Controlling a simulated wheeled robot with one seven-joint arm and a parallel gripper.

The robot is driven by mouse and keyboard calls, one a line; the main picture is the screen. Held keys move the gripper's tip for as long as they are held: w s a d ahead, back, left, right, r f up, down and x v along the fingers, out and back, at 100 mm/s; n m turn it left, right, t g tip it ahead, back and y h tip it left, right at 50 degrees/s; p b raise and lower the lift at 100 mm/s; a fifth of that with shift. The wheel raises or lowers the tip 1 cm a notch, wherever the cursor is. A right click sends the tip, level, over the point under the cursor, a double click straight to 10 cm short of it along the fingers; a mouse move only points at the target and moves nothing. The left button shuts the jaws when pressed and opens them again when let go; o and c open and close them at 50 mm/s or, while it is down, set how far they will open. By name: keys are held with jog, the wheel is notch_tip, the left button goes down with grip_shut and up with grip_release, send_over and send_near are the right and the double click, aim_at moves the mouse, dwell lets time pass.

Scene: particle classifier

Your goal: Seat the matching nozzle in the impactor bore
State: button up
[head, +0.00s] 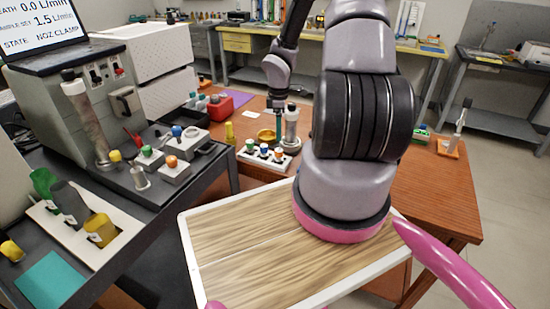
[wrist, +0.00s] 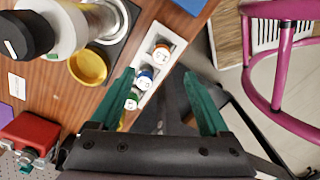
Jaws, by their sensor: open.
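A white rack (head: 272,160) on the brown table holds a green-topped nozzle (head: 250,145), a blue-topped nozzle (head: 264,149) and an orange-topped nozzle (head: 279,153) in a row. In the wrist view the green (wrist: 131,100), blue (wrist: 145,76) and orange (wrist: 161,53) nozzles show in the white rack (wrist: 150,41). My gripper (wrist: 160,74) is open and empty, its teal fingers spread above the rack. The left finger is close to the blue and green nozzles in that view. The grey instrument (head: 52,110) stands on the left bench; I cannot make out the impactor bore.
A black-capped cylinder (head: 291,128) and a yellow dish (head: 266,135) stand close behind the rack; a red box (head: 217,107) is farther back. The laptop screen (head: 40,25) reads "NOZ CLAMP". My wooden tray top is clear.

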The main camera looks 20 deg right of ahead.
aim_at(279, 150)
notch_tip(279, 150, down, 5)
jog(key=shift+a, duration=0.1)
jog(key=shift+s+f, duration=0.1)
jog(key=shift+f, duration=3)
grip_shut()
